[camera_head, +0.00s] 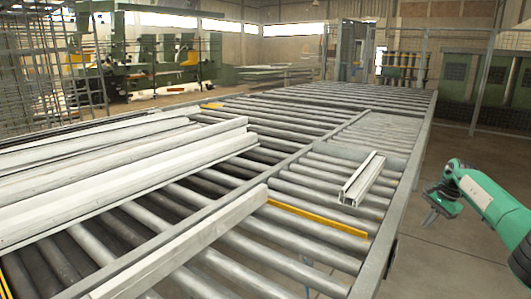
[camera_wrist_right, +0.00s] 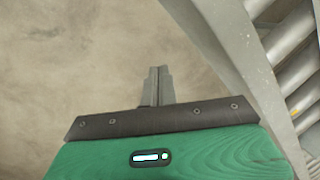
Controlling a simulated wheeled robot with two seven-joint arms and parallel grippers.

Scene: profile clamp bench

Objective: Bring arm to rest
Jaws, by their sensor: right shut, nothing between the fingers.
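My right gripper (camera_head: 432,212) hangs in the air to the right of the roller bench, at the end of my green arm. In the right wrist view its two grey fingers (camera_wrist_right: 158,82) are pressed together with nothing between them, above bare floor. The bench edge shows at the right of that view, apart from the fingers. A short pale metal profile (camera_head: 362,178) lies on the bench rollers, left of the gripper and not touching it. My left gripper is not in view.
The roller bench (camera_head: 398,213) fills the middle. Long pale profiles (camera_head: 110,175) are stacked on its left side. A yellow strip (camera_head: 318,218) lies across the near rollers. The concrete floor (camera_head: 440,262) to the right is clear. Green machines (camera_head: 150,60) stand far back.

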